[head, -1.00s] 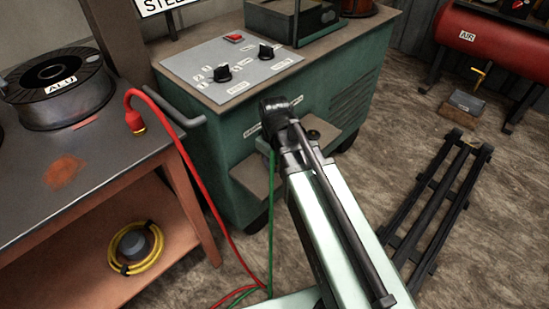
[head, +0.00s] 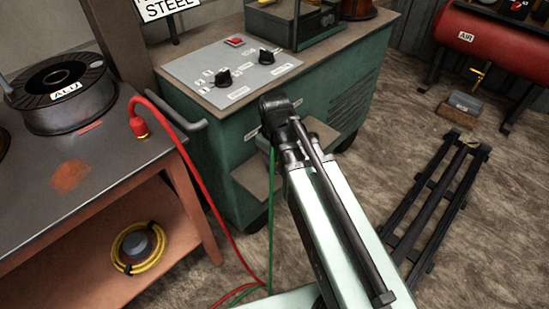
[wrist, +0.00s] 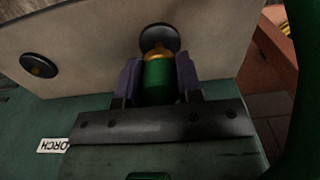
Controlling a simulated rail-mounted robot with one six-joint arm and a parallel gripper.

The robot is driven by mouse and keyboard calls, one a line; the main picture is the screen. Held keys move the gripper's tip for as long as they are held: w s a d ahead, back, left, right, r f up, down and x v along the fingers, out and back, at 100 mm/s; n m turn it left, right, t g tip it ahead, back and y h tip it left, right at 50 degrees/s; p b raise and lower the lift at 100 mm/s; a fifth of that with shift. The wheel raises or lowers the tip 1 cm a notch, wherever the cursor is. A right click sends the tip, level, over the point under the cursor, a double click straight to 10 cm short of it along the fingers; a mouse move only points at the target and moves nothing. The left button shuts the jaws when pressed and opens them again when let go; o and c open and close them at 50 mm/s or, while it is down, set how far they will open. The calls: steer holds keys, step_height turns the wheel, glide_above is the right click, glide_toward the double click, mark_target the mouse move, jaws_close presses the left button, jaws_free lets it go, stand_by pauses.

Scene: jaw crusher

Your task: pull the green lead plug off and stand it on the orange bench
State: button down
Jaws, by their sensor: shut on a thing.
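In the wrist view my gripper (wrist: 159,72) is shut on the green lead plug (wrist: 158,84), with a purple-grey finger on each side. The plug's brass collar (wrist: 157,54) points at a black round socket (wrist: 160,37) on a pale panel. The collar overlaps the socket; I cannot tell if they are still joined. In the head view my arm hides the gripper and plug at the green machine (head: 232,140). The green lead (head: 272,220) hangs below. The orange bench (head: 190,200), with a dark grey top, stands at the left.
A red plug (head: 139,128) with its red lead (head: 205,195) is at the bench's right edge. An ALU spool (head: 66,97) stands behind it. A second black socket (wrist: 38,66) is left of the gripped plug. A black rack (head: 440,210) lies on the floor at right.

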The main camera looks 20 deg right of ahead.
steer(key=shift+r+p, duration=1.65)
steer(key=shift+r, duration=0.15)
